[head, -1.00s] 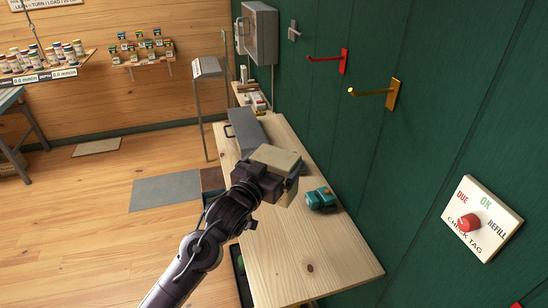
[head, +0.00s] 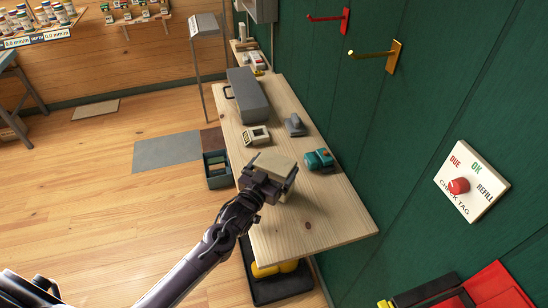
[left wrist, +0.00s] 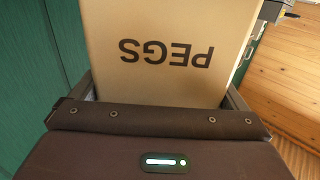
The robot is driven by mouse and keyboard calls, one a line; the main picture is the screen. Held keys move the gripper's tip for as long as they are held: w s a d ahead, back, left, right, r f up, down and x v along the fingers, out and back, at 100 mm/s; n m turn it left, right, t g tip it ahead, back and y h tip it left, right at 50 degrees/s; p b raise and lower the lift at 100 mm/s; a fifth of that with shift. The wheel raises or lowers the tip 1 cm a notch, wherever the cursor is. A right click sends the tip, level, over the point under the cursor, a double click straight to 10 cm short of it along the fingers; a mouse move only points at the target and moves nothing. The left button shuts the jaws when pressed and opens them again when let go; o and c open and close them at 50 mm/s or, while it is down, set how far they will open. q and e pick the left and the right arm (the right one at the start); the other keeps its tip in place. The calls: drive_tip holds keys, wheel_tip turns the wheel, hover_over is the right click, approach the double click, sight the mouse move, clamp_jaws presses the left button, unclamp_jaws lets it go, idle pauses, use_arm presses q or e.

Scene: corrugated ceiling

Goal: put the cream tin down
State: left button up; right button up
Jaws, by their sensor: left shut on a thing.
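The cream tin (head: 272,165) is held in my left gripper (head: 275,172) over the wooden bench (head: 290,235). In the left wrist view the tin (left wrist: 170,75) fills the space between the fingers, and its face reads "PEGS" upside down. My left gripper (left wrist: 160,105) is shut on it. The tin's underside is hidden, so I cannot tell whether it touches the bench. My right gripper is not in view.
A teal device (head: 319,160), a grey object (head: 294,125), a cream device (head: 256,136) and a long grey box (head: 248,95) sit on the bench. The bench's near end is clear. A green wall (head: 400,140) with hooks runs along the right.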

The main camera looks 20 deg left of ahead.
use_arm(q)
drive_tip(key=shift+w, duration=0.1)
drive_tip(key=shift+f, duration=0.1)
drive_tip(key=o, duration=1.5)
drive_tip(key=shift+f, duration=0.25)
drive_tip(key=shift+r, duration=0.1)
drive_tip(key=shift+s+a+b, duration=0.35)
drive_tip(key=shift+s+b, duration=0.05)
drive_tip(key=shift+s, duration=1.6)
drive_tip(key=shift+s+a+b, duration=0.4)
drive_tip(key=shift+s+b, duration=0.05)
drive_tip(key=shift+s, duration=1.6)
drive_tip(key=shift+s+a+b, duration=0.35)
drive_tip(key=shift+s+b, duration=0.05)
drive_tip(key=shift+s, duration=1.6)
